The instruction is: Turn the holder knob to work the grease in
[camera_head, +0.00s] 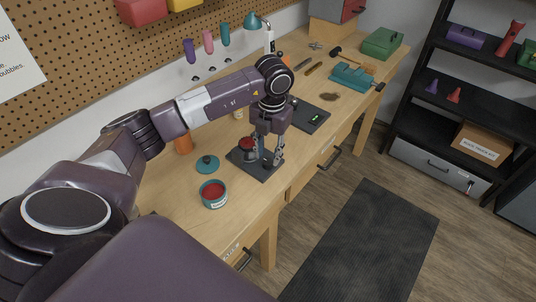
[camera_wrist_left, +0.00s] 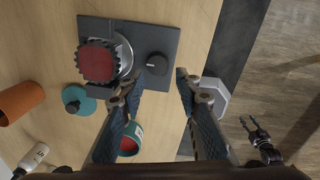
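The holder is a dark square plate (camera_wrist_left: 172,31) on the bench, also seen in the head view (camera_head: 262,172). It bears a toothed gear topped with red (camera_wrist_left: 97,62) in a metal seat, and a black round knob (camera_wrist_left: 157,64). My left gripper (camera_wrist_left: 161,75) points down over the plate in the head view (camera_head: 266,160). Its fingers are open, one to each side of the knob in the wrist view; I cannot tell whether either touches it. My right gripper (camera_wrist_left: 256,132) shows small in the wrist view, apparently open and empty, away from the bench.
A teal tub of red grease (camera_head: 213,196) stands open near the front edge, its teal lid (camera_head: 207,164) beside it. An orange container (camera_head: 183,144) stands behind. A dark scale-like device (camera_head: 311,116) lies right of the holder, with a teal vise (camera_head: 350,76) farther off.

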